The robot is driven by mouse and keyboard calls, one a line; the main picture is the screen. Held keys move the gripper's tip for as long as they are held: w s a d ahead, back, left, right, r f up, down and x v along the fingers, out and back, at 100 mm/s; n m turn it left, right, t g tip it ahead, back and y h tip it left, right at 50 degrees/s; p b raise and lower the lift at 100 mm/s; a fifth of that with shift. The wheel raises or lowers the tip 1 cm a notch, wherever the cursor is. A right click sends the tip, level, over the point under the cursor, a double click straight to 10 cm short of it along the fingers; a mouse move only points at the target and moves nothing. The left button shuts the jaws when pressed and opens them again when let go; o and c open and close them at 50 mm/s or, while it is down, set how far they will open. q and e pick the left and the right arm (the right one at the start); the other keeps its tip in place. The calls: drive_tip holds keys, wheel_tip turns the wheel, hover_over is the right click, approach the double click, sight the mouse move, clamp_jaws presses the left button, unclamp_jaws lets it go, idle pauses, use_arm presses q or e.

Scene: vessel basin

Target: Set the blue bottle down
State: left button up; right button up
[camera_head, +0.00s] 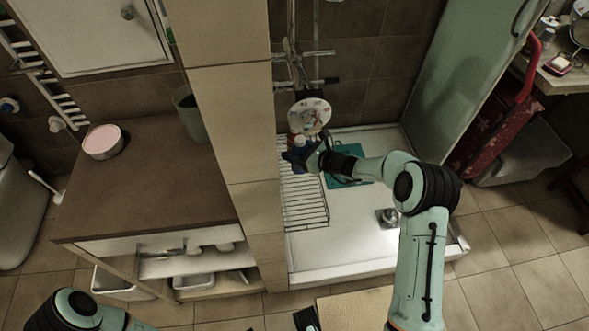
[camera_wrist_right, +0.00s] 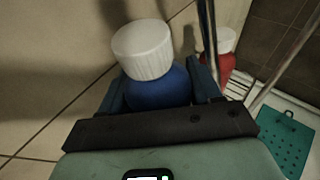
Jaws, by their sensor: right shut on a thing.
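My right gripper (camera_head: 301,157) is shut on the blue bottle (camera_wrist_right: 158,88), which has a white cap (camera_wrist_right: 142,50). In the wrist view the bottle sits between the two blue fingers, cap uppermost. In the head view the bottle is small and mostly hidden by the gripper, above the wire rack at the shower's left side. Whether its base touches anything is hidden. My left arm (camera_head: 72,312) shows at the bottom left; a dark piece at the bottom middle may be its gripper, but its jaws cannot be made out.
A red bottle (camera_wrist_right: 221,62) with a white cap stands close beside the blue one. The wire rack (camera_head: 304,195) lies along the white shower tray (camera_head: 355,235). A teal mat (camera_head: 349,172) lies behind my forearm. A tiled wall (camera_head: 243,130) borders the left.

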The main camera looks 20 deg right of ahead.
drive_tip(key=shift+f+b, duration=0.4)
drive_tip(key=shift+f, duration=3)
drive_tip(key=shift+f, duration=0.2)
drive_tip(key=o, duration=1.3)
drive_tip(key=shift+r, duration=0.1)
drive_tip(key=shift+r, duration=0.2)
drive_tip(key=p+v, duration=0.1)
drive_tip(key=v, duration=1.1)
